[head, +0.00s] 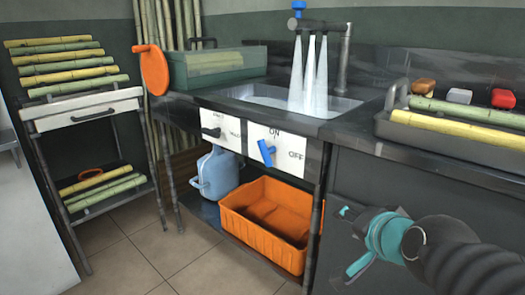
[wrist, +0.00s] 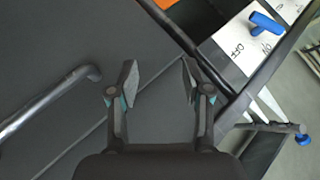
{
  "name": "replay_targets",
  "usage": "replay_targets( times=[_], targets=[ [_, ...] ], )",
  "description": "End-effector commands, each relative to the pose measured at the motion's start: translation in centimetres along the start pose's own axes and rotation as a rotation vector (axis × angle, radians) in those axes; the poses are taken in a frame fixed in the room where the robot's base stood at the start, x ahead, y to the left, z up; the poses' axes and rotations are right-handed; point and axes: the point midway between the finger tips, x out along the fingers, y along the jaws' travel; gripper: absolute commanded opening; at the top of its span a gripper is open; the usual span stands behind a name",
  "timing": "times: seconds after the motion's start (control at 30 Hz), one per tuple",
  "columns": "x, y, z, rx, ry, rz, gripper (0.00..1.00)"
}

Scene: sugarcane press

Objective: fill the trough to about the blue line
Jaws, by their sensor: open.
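The trough (head: 345,104) is a basin sunk in the dark counter, with some water in it. Several white streams of water (head: 309,75) fall into it from the tap (head: 343,60). I cannot make out a blue line. A blue lever (head: 266,153) sits on a white plate marked ON and OFF below the trough; it also shows at the top right of the wrist view (wrist: 266,22). My gripper (head: 352,242) is open and empty, to the right of the lever and lower, apart from it. Its two spread fingers show in the wrist view (wrist: 159,76).
An orange crate (head: 232,222) and a blue jug (head: 216,172) stand under the counter. A green box (head: 215,68) is left of the trough. A cane rack (head: 85,110) stands at left. The floor before the crate is clear.

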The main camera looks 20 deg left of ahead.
Motion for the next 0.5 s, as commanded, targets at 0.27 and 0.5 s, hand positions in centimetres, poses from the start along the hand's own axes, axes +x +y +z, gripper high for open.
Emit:
replay_targets(
  times=[0.27, 0.5],
  targets=[
    [5.9, -14.3, -1.7, 0.640, 0.132, -0.342, 0.49],
    [8.9, -20.9, 0.2, 1.228, 0.247, -0.540, 0.49]
  ],
)
